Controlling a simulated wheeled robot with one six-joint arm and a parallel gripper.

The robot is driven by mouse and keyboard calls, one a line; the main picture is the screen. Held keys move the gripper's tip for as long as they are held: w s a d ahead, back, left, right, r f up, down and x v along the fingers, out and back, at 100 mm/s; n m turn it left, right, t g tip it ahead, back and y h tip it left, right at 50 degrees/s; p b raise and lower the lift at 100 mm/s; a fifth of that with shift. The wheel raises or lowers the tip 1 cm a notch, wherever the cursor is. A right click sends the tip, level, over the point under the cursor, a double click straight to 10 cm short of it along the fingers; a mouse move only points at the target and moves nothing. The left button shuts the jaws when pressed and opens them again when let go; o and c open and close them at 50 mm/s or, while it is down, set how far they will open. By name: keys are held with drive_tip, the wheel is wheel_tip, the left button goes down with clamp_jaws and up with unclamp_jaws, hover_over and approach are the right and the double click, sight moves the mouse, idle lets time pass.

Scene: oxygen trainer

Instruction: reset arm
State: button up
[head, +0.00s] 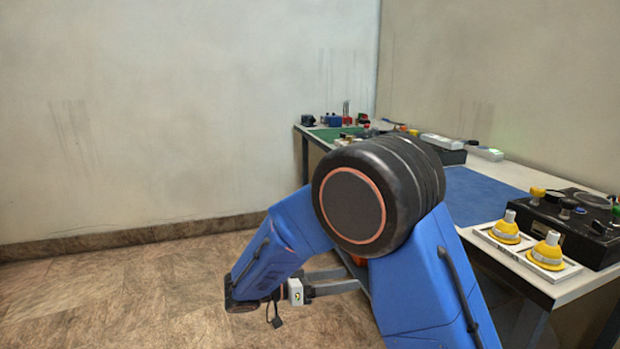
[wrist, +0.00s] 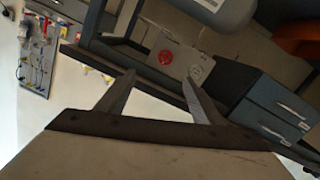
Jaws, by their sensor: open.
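My gripper (head: 345,280) is low in the head view, beside the bench, with its two grey fingers apart and pointing right. In the wrist view my gripper (wrist: 158,77) is open, with nothing between its fingers. My blue arm is folded, and its large black joint covers the middle of the head view and part of the bench.
A workbench (head: 510,175) runs along the right, with a blue mat (head: 480,195), yellow-topped fittings (head: 546,252) and a black device (head: 570,222). The wrist view shows a tool board (wrist: 38,55), a red-marked box (wrist: 170,60) and a drawer unit (wrist: 272,112). Floor at left is clear.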

drive_tip(key=s+d+r+n+g+y, duration=0.25)
drive_tip(key=s+d, duration=0.25)
drive_tip(key=d, duration=0.3)
drive_tip(key=s+d+r+n+g+y, duration=0.1)
drive_tip(key=s+d+g+y, duration=0.3)
drive_tip(key=d, duration=0.5)
drive_tip(key=s+d+n+t+y, duration=0.2)
drive_tip(key=s+n+t+y, duration=0.1)
drive_tip(key=s, duration=0.6)
drive_tip(key=s+d+r+n+t+y, duration=0.1)
drive_tip(key=s+d+n+t+y, duration=0.1)
drive_tip(key=s+n+t+y, duration=0.2)
drive_tip(key=s+y, duration=0.3)
drive_tip(key=s, duration=0.2)
drive_tip(key=shift+s+n, duration=0.15)
drive_tip(key=shift+n, duration=0.2)
